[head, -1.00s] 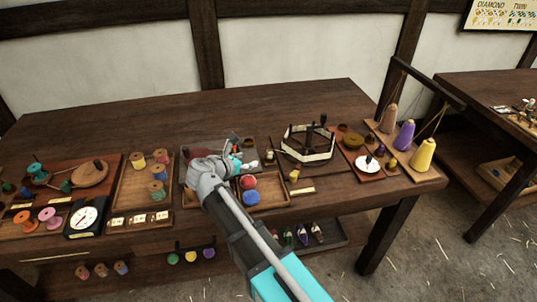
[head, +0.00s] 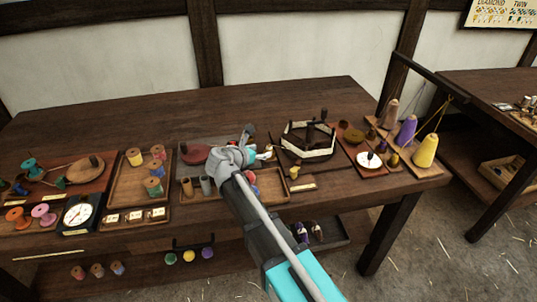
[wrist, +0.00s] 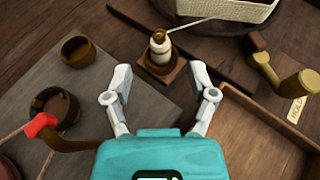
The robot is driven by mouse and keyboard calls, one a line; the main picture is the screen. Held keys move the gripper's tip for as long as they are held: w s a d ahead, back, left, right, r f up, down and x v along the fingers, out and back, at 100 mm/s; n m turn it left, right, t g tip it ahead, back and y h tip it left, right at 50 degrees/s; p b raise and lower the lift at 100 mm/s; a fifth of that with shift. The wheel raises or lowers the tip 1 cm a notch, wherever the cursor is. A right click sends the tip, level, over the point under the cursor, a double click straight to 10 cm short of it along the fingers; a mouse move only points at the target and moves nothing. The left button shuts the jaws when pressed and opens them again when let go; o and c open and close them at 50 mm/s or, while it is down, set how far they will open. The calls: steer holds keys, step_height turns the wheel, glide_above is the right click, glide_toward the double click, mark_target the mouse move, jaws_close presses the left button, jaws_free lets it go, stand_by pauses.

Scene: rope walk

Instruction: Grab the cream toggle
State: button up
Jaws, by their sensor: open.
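A small cream piece with brown bands, which looks like the cream toggle (wrist: 158,46), stands upright on a small square wooden base in the wrist view. A thin cord or rod runs from its top toward the upper right. My gripper (wrist: 160,82) is open and empty, with its two fingers spread to either side, just short of the base. The cream piece lies beyond the fingertips, roughly centred between them. In the head view my gripper (head: 256,147) is over the middle of the bench, and my wrist hides most of what is there.
In the wrist view, two brown cups (wrist: 77,50) and a red-tipped brown arm (wrist: 42,124) are at left. A brass-coloured crank (wrist: 283,80) and a wooden tray (wrist: 255,140) are at right. A cream-walled hexagonal frame (head: 308,142) stands right of my gripper. The bench's back is clear.

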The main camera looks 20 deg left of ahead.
mark_target(267, 149)
steer(key=shift+w, duration=0.2)
steer(key=shift+b+x, duration=0.95)
steer(key=shift+x, duration=1.7)
steer(key=c, duration=1)
